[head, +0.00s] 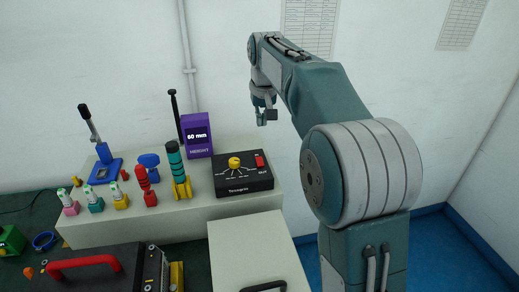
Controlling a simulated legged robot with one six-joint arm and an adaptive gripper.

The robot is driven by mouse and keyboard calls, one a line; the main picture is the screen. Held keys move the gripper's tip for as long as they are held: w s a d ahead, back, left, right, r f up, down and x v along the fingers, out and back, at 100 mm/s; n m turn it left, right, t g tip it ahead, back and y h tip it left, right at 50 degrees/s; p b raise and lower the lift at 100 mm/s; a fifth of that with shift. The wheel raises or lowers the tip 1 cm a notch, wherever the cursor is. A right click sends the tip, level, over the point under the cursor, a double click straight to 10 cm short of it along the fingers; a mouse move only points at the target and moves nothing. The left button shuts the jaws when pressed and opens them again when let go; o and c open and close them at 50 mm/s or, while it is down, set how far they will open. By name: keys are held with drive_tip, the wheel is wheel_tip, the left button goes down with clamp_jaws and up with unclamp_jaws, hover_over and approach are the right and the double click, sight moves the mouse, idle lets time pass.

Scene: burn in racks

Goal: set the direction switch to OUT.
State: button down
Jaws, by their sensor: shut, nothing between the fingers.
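The direction switch looks to be the yellow knob (234,162) on top of a black control box (228,186). White lines fan out from the knob to small marks, and a label that seems to read OUT is at the right by a red part (259,161). The knob's exact pointing is too small to tell. My gripper (266,117) is shut and empty, hanging in the air above and right of the box, apart from it. Nothing hides the knob.
The box sits on a pale bench (215,208). To its left stand a purple height display (197,135) reading 60 mm, a green-banded black cylinder (176,165), red and blue parts and a blue lever press (104,168). Space right of the box is clear.

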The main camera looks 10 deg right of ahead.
sight(260, 163)
drive_tip(key=x, duration=1.4)
drive_tip(key=shift+w+f+g, duration=0.2)
drive_tip(key=shift+f+g, duration=0.1)
drive_tip(key=shift+g, duration=0.1)
drive_tip(key=shift+s, duration=1)
drive_tip(key=shift+r, duration=0.1)
